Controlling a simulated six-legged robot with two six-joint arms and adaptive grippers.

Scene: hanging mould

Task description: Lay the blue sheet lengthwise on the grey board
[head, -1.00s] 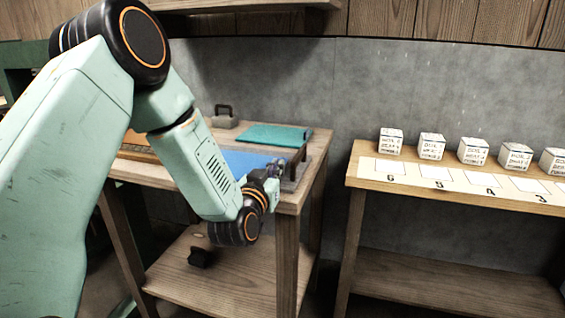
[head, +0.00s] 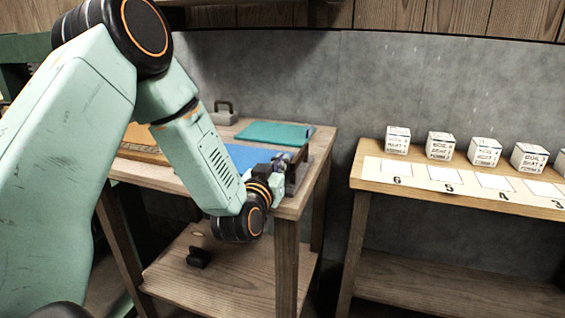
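The blue sheet (head: 245,155) lies on the wooden table at the left, partly hidden behind my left arm. A narrow grey piece (head: 302,178) at the table's right end may be the grey board; my gripper and a brown upright piece cover much of it. My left gripper (head: 285,166) is at the right end of the blue sheet, low over the table's front right corner. Its fingers are small, dark and partly hidden, so I cannot tell whether they are open or hold the sheet's edge. My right gripper is out of view.
A teal sheet (head: 272,133) lies behind the blue one, and a grey weight with a handle (head: 224,113) stands at the back left. A second table (head: 375,172) at the right holds several white boxes. A black object (head: 198,258) is on the lower shelf.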

